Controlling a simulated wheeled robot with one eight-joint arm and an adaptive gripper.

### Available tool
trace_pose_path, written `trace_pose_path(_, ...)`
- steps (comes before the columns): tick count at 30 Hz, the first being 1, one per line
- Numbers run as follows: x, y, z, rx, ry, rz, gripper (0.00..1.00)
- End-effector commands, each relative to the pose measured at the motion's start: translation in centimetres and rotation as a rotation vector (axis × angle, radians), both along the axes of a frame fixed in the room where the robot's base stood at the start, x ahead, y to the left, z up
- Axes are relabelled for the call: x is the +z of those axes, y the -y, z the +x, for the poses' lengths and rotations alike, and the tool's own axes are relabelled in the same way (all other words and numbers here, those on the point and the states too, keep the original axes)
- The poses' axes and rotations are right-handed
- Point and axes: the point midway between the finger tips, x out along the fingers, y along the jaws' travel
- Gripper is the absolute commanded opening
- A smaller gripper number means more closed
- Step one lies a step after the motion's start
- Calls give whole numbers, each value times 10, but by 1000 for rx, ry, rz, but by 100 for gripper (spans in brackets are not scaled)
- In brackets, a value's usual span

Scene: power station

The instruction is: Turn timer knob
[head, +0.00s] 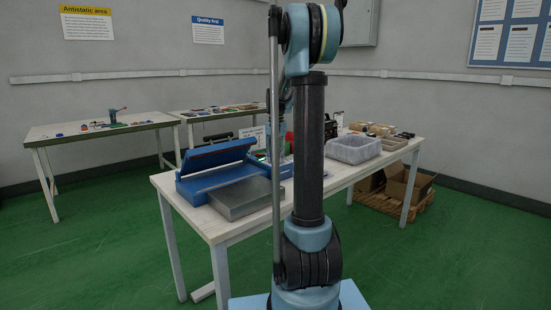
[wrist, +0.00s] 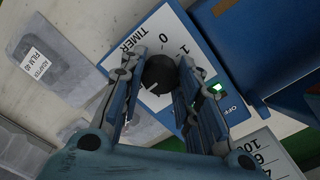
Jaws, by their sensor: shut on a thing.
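The timer knob (wrist: 158,75) is a round black knob with a white pointer line, on a white panel marked TIMER (wrist: 132,40) with 0 and 1 printed beside it, in the wrist view. My gripper (wrist: 160,68) has its fingers on both sides of the knob and is shut on it. The pointer line faces the lower left of the picture. A green-lit switch (wrist: 216,88) marked OFF is to the right of the fingers. In the head view my arm hides the gripper and the knob.
A blue box with its lid raised (head: 215,158) and a grey metal box (head: 245,198) stand on the near table. A clear plastic bin (head: 353,149) stands farther right.

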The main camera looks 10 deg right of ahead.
Motion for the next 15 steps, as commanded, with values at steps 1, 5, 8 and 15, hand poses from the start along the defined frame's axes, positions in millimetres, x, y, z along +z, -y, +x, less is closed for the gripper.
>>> trace_pose_path(1,1,0,2,-13,4,0,6)
trace_pose_path(5,1,0,2,-40,4,0,6)
trace_pose_path(8,1,0,2,-51,4,0,6)
trace_pose_path(15,1,0,3,-55,4,0,6)
